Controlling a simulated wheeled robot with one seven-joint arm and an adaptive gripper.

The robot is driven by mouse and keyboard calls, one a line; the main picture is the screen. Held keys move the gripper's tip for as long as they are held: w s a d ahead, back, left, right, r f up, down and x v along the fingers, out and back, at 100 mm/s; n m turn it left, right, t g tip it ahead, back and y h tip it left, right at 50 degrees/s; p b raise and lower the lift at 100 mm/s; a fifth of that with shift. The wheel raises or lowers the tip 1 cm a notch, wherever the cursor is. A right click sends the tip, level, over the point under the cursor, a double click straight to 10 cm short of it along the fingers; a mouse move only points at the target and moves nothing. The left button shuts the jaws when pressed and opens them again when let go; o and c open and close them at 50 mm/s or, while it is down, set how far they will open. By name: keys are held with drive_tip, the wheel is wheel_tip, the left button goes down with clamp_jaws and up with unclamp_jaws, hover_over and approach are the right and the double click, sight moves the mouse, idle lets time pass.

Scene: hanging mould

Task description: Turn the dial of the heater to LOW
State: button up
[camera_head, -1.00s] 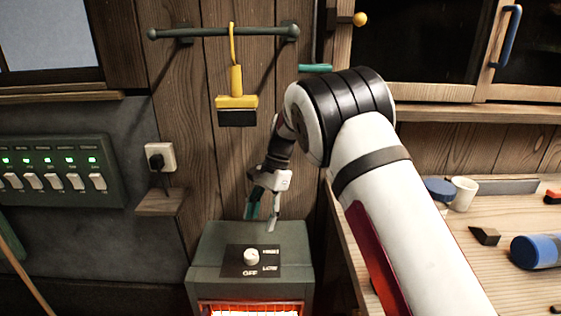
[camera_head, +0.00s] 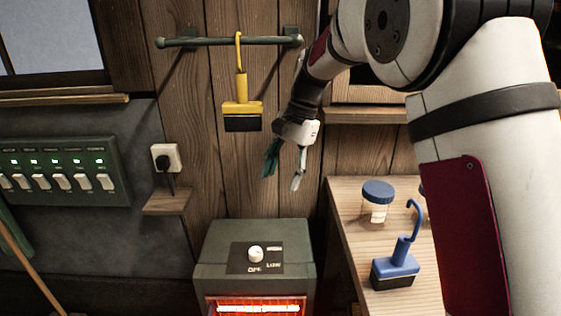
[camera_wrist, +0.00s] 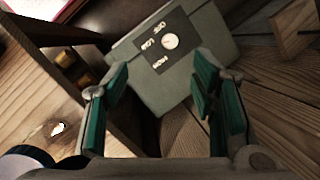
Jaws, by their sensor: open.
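The heater (camera_head: 218,243) is a grey-green box standing below the wooden wall, with a glowing orange front grille (camera_head: 255,306). On its top a dark plate bears a white round dial (camera_head: 255,253) and the labels OFF, LOW and HIGH. Which mark the dial points to is too small to tell. My gripper (camera_head: 281,182) is open and empty, in the air above the heater's back and apart from the dial. In the wrist view the dial (camera_wrist: 170,42) shows beyond the green-padded fingers of my gripper (camera_wrist: 158,75), with nothing between them.
A yellow brush (camera_head: 242,110) hangs from a wall rail (camera_head: 225,41). A switch panel (camera_head: 65,172) and a plugged socket (camera_head: 166,158) are at left. A workbench (camera_head: 345,225) at right bears a blue-lidded jar (camera_head: 376,203) and a blue hooked brush (camera_head: 398,262).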

drive_tip(key=shift+n+t, duration=0.3)
drive_tip(key=shift+s+d+r+p, duration=0.1)
drive_tip(key=shift+s+r+p, duration=0.1)
drive_tip(key=shift+s+r, duration=0.55)
drive_tip(key=shift+s+d+r+p, duration=0.15)
drive_tip(key=shift+s+r, duration=0.25)
drive_tip(key=shift+r, duration=0.5)
drive_tip(key=s+d+r+n+t+p, duration=0.1)
drive_tip(key=s+d+r, duration=0.2)
drive_tip(key=s, duration=0.2)
drive_tip(key=s+d+r+n+t+h+p, duration=0.1)
drive_tip(key=s+d+r, duration=0.15)
drive_tip(key=s, duration=0.35)
drive_tip(key=s+d+r+n, duration=0.1)
drive_tip(key=s+d+r, duration=0.15)
drive_tip(key=s, duration=0.25)
drive_tip(key=s+d+f+n+t+h+p, duration=0.1)
drive_tip(key=s+d+n, duration=0.1)
drive_tip(key=s, duration=0.6)
drive_tip(key=s+d+n+t+h+p, duration=0.1)
drive_tip(key=s+d+n+t, duration=0.1)
drive_tip(key=s, duration=0.7)
drive_tip(key=shift+s+d+f+p, duration=0.2)
drive_tip(key=shift+d+f+p, duration=0.15)
drive_tip(key=shift+d, duration=0.15)
